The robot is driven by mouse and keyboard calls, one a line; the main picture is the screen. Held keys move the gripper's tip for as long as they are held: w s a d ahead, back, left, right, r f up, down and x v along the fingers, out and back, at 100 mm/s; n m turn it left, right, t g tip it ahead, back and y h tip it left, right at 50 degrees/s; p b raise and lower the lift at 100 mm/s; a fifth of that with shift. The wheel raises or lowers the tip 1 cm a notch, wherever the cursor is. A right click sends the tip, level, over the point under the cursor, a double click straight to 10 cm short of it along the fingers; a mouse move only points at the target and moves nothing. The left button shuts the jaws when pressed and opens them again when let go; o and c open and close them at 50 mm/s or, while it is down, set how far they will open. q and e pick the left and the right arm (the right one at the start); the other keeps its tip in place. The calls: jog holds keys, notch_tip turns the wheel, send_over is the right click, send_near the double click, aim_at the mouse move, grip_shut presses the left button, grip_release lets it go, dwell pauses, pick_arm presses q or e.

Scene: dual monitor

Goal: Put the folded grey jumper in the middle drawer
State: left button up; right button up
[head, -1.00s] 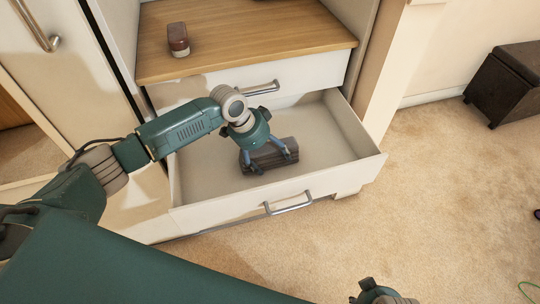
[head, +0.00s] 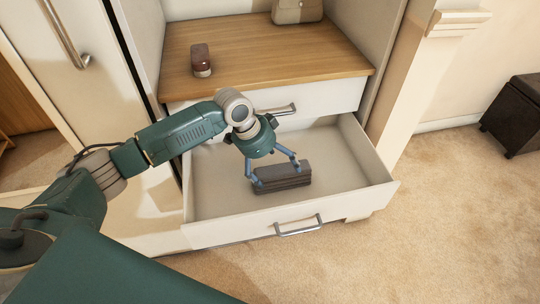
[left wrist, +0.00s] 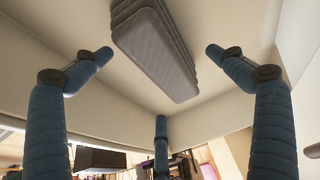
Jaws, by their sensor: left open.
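The folded grey jumper (head: 284,178) lies as a dark, layered block on the floor of the open drawer (head: 222,203), near its front. It also shows in the left wrist view (left wrist: 155,50), beyond the spread fingers and clear of them. My left gripper (head: 275,173) is open and empty just above the jumper, inside the drawer's outline; its fingers also show in the left wrist view (left wrist: 162,85). The open drawer is below a closed white drawer (head: 330,97). Whether another drawer lies beneath is hidden. My right gripper is out of view.
A wooden shelf top (head: 270,55) above the drawers holds a small brown-and-white object (head: 201,60) and a beige bag (head: 297,10). A cabinet door with a handle (head: 64,35) stands at the left. A dark stool (head: 515,115) is at the right; the carpet between is clear.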

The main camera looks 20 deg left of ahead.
pick_arm(q)
jog(key=v, duration=0.5)
jog(key=shift+s+a+r+p, duration=0.1)
jog(key=shift+a+r+p, duration=0.05)
jog(key=shift+r+p, duration=0.25)
jog(key=shift+f, duration=0.1)
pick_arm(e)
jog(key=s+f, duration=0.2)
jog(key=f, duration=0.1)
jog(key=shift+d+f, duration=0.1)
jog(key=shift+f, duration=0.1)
